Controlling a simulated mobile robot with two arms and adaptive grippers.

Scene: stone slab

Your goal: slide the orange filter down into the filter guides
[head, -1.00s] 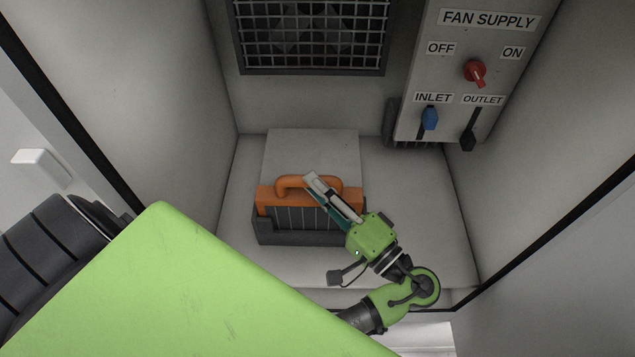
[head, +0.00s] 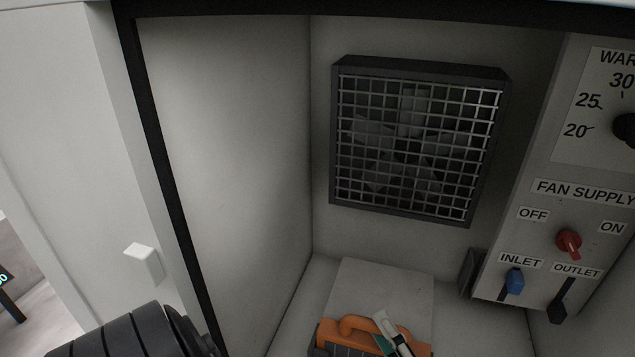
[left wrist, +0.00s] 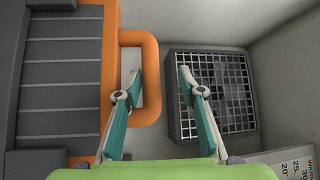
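The orange filter (head: 345,334) shows at the bottom edge of the head view, with its looped handle upward. In the left wrist view the orange filter (left wrist: 110,30) is at left, with dark pleats and its handle toward the middle. My left gripper (left wrist: 159,75) is open at the handle. One finger overlaps the handle's opening and the other is outside, with the handle bar between them. Contact cannot be told. In the head view my left gripper (head: 390,331) is partly cut off by the bottom edge. The filter guides are mostly out of the head view. My right gripper is not in view.
A fan behind a square grille (head: 416,145) is on the back wall. A control panel (head: 505,232) at right carries a red knob (head: 568,243) and blue inlet lever (head: 514,281). A pale block (head: 390,285) stands behind the filter. The cabinet's left wall is close.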

